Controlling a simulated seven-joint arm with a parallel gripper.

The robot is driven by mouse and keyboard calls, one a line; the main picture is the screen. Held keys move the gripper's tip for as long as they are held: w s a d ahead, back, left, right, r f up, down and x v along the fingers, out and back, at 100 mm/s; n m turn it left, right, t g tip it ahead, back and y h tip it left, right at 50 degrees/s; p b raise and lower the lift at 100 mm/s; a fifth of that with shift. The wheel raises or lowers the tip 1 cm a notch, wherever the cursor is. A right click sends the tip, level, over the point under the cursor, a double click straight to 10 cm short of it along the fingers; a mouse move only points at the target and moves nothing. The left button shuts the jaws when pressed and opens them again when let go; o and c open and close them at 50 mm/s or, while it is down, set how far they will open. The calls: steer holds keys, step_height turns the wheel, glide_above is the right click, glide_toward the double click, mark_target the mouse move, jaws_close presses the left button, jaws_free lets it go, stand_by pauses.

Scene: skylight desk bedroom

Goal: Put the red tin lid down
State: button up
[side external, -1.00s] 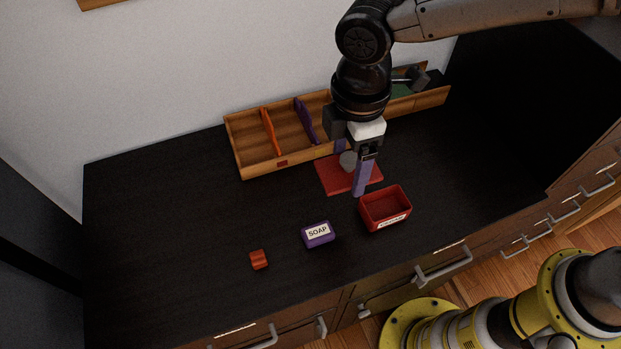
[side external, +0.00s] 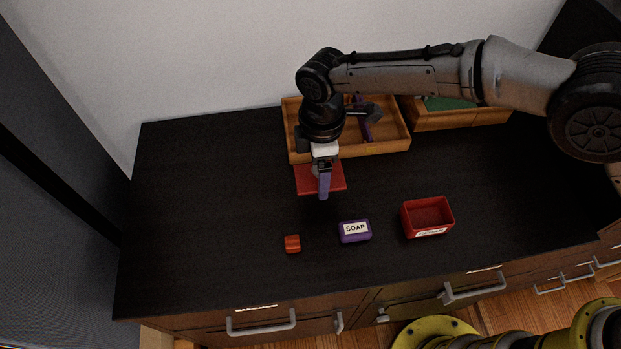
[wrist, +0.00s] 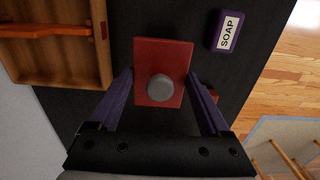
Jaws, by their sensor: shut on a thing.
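The red tin lid (side external: 304,181) is a flat red plate with a round grey knob (wrist: 160,88) on top. My gripper (side external: 321,182) is shut on the lid, with its purple fingers at two opposite edges in the wrist view (wrist: 160,77). The lid is level over the dark counter, left of the open red tin (side external: 427,217) and in front of the wooden tray. The gap beneath it is hard to judge. In the side view the gripper hides part of the lid.
A purple soap box (side external: 355,231) and a small red-orange block (side external: 292,244) lie on the counter (side external: 210,220) nearer its front edge. The wooden divided tray (side external: 385,147) stands against the wall. The counter's left part is clear.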

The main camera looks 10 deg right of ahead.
mark_target(310, 170)
steer(key=shift+w+a+f, duration=0.4)
steer(key=shift+f, duration=0.3)
steer(key=shift+w+a+f, duration=0.35)
steer(key=shift+a+f, duration=0.05)
steer(key=shift+f, duration=1.7)
steer(key=shift+f, duration=0.15)
steer(key=o, duration=1.2)
steer(key=shift+c, duration=0.2)
step_height(310, 170, up, 12)
steer(key=shift+r, duration=0.2)
